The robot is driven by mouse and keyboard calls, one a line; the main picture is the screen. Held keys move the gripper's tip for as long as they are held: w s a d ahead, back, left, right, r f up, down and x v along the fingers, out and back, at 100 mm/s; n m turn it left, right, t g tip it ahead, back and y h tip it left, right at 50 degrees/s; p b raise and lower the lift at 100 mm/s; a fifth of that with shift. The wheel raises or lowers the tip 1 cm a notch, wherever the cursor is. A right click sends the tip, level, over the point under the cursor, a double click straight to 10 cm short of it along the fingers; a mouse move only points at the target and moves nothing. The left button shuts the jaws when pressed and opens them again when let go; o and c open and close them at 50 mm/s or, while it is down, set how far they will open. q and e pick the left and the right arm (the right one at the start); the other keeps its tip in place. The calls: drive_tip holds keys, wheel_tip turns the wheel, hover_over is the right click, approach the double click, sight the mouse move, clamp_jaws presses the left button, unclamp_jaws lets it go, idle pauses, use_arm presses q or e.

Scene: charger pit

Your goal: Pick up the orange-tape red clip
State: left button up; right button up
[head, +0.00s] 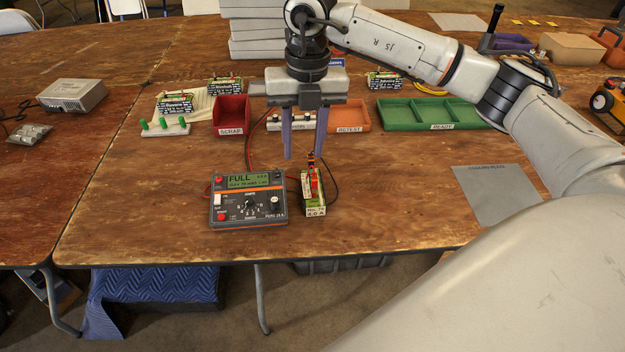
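The battery pack (314,196) stands upright on the table, right of the grey charger (249,205), whose screen reads FULL. A red clip (315,181) shows at the top of this pack, with a small orange part (311,159) on the leads above it. Whether that orange part is the tape is too small to tell. A red lead and a black lead run near the charger and pack. My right gripper (303,156) points down above and behind the pack. Its two fingers are apart with nothing visibly held between them. My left gripper is out of view.
Behind stand a red SCRAP bin (231,131), an orange RETEST tray (349,129) and a green READY tray (441,126). More packs stand farther back. A grey plate (497,195) lies at right. Bare wood surrounds the charger, with the table's front edge close below.

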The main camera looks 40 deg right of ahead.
sight(314, 175)
drive_tip(key=shift+d+h, duration=0.4)
drive_tip(key=shift+d, duration=0.5)
drive_tip(key=f, duration=0.3)
drive_tip(key=shift+s+d+f, duration=0.1)
drive_tip(key=shift+d+f, duration=0.1)
drive_tip(key=shift+f, duration=0.05)
drive_tip(key=shift+s+f+p, duration=0.15)
drive_tip(key=shift+f+p, duration=0.2)
drive_tip(key=shift+f, duration=1.2)
drive_tip(key=shift+s+f+p, duration=0.1)
drive_tip(key=shift+f+p, duration=0.2)
drive_tip(key=shift+f, duration=1.25)
drive_tip(key=shift+c, duration=0.4)
drive_tip(key=c, duration=0.8)
